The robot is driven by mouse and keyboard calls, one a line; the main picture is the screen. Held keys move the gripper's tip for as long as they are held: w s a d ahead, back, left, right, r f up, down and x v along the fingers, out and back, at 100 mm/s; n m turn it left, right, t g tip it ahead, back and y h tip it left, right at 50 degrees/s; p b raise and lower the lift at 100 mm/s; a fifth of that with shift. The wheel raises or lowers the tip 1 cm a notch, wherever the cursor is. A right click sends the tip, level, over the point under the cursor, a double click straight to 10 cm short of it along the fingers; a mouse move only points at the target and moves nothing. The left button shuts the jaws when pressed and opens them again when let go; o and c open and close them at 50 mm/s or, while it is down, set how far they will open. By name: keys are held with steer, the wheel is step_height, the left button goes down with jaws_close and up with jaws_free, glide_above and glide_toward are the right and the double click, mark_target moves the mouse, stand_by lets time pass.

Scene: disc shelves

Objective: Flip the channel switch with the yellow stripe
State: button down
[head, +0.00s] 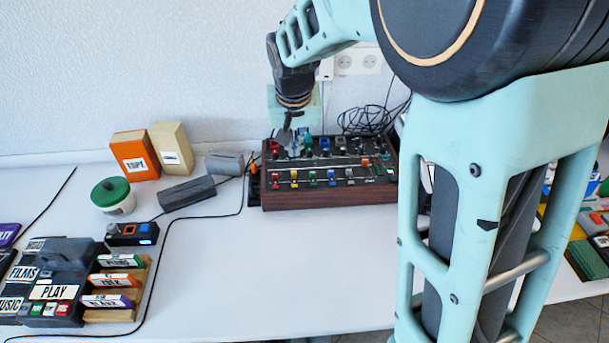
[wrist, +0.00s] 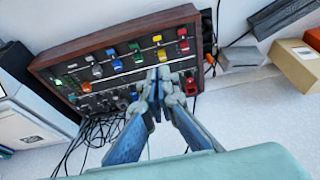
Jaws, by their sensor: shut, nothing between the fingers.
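The mixer box (head: 330,199) is dark with brown wooden sides and stands on the table against the wall. Its front row has coloured switches, among them a yellow one (head: 294,178) between a red (head: 276,179) and a green (head: 312,178) one. The yellow one also shows in the wrist view (wrist: 161,54). A back row of switches shows too, with a red one (head: 274,146) at its left end. My gripper (head: 285,135) is shut and empty at the back row, just right of that red switch. In the wrist view its fingertips (wrist: 160,76) cover part of the panel. I cannot tell whether they touch a switch.
Black cables (head: 372,121) lie behind the box. The table in front of the box is clear.

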mark_target(294, 181)
steer(key=x, duration=0.9)
steer(key=s+b+x, duration=0.1)
steer(key=x, duration=0.4)
steer(key=shift+f, duration=0.1)
steer(key=shift+w+p, duration=0.15)
steer(key=shift+p, duration=0.3)
steer(key=shift+w+f+g+p, duration=0.15)
steer(key=shift+f+g+p, duration=0.1)
steer(key=shift+g+p, duration=0.25)
steer(key=shift+w+f+b, duration=0.2)
steer(key=shift+f+b, duration=0.05)
steer(key=shift+b, duration=0.3)
steer(key=shift+r, duration=0.1)
steer(key=shift+s, duration=0.2)
